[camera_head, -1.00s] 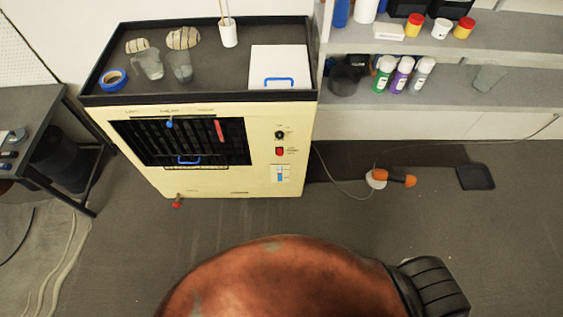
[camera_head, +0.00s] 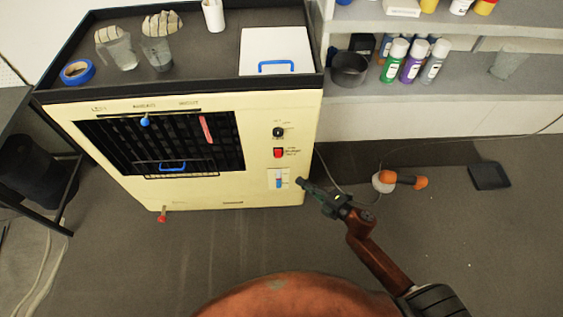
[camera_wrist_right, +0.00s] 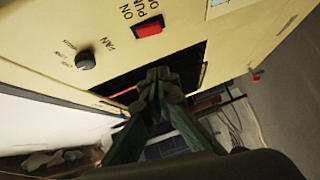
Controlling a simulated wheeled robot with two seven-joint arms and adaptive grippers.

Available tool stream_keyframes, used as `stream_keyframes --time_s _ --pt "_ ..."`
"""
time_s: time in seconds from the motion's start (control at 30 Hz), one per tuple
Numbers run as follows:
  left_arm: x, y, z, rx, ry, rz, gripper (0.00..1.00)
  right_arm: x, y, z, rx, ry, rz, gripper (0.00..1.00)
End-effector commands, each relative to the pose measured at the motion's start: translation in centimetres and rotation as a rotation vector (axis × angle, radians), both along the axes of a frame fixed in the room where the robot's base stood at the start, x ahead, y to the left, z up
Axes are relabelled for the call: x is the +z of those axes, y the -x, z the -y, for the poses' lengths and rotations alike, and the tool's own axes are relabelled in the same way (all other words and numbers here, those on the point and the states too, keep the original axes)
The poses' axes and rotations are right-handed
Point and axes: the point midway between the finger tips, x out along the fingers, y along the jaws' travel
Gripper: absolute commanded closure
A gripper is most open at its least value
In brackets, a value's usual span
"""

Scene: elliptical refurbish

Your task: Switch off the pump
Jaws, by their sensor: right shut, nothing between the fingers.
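The pump switch is a red rocker (camera_head: 278,153) on the right side of the cream cooler's front panel (camera_head: 255,140). It also shows in the right wrist view (camera_wrist_right: 149,28), with "ON" and "PUMP" lettering beside it. My right gripper (camera_head: 300,183) is shut and empty, in front of the panel's right edge, lower than the switch and to its right. In the right wrist view its closed tips (camera_wrist_right: 158,76) show below the red switch in the picture, apart from it. My left gripper is not in view.
A black grille (camera_head: 225,138) fills the panel's left part. Shelves with spray cans (camera_head: 411,62) stand at the right. An orange-handled tool (camera_head: 405,181) lies on the floor.

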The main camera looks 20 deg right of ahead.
Motion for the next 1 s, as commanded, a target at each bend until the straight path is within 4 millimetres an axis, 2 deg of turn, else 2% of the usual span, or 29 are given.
stream_keyframes --time_s 0.23,0.47,0.53,0.7,0.8,1.0 --pt "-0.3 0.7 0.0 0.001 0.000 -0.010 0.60 -0.3 -1.1 -0.6 -0.002 -0.002 -0.002 1.00" --pt "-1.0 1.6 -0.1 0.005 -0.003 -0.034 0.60 -0.9 -4.9 -2.7 0.000 -0.003 -0.001 1.00" --pt "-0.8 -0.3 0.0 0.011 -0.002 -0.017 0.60 -1.1 -6.1 -3.4 -0.001 -0.003 -0.003 1.00" --pt "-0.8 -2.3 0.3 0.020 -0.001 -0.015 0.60 -1.5 -9.1 -5.1 -0.002 -0.003 -0.003 1.00" --pt "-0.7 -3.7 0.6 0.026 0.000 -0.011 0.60 -1.8 -10.5 -4.3 -0.003 -0.001 -0.004 1.00" --pt "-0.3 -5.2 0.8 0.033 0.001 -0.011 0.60 -2.0 -12.1 -3.8 -0.002 -0.002 -0.004 1.00"
